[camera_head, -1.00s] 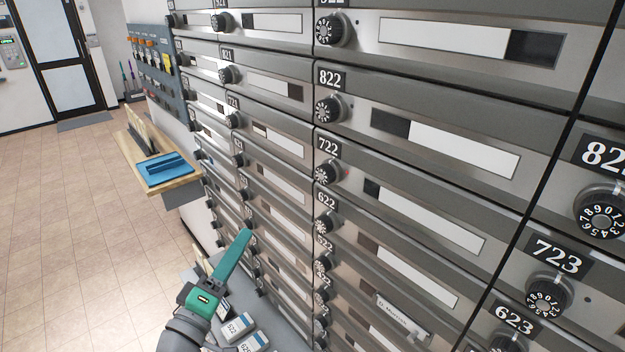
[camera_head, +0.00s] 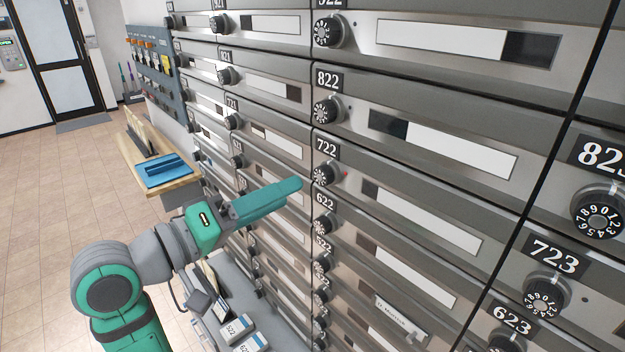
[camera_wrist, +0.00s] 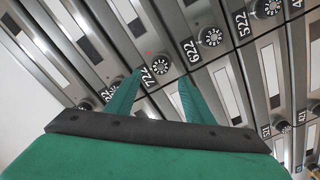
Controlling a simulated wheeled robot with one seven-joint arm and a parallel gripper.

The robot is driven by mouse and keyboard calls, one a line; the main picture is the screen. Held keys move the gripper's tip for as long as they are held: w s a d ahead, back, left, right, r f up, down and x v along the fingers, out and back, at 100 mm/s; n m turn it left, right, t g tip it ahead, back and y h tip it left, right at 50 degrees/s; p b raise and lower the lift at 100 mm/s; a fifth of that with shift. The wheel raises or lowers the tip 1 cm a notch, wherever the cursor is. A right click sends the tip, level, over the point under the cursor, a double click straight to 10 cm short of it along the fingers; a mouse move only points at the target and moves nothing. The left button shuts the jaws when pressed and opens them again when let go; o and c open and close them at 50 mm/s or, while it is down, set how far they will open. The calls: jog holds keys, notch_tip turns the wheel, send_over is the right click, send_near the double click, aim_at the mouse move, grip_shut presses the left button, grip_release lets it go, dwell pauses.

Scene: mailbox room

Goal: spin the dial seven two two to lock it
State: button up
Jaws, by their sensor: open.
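The dial of box 722 (camera_head: 324,174) is a round black knob with white numerals, below the 722 label (camera_head: 327,147). A small red light (camera_head: 346,174) shows just right of it. In the wrist view the 722 dial (camera_wrist: 160,63) lies beyond and between the fingertips. My gripper (camera_head: 298,187) is open, with two green fingers pointing right toward the dial, a little short of it in the head view. It also shows in the wrist view (camera_wrist: 160,80). Nothing is between the fingers. The number the dial is set to is too small to read.
Neighbouring dials sit close by: 822 (camera_head: 326,110) above, 622 (camera_head: 325,224) below and 723 (camera_head: 546,293) to the right. A wooden shelf with a blue tray (camera_head: 163,170) juts out at left. Labelled boxes (camera_head: 237,328) stand low in front. The tiled floor at left is clear.

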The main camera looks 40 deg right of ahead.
aim_at(319, 176)
jog(key=d, duration=0.7)
jog(key=shift+w+d, duration=0.4)
jog(key=c, duration=1)
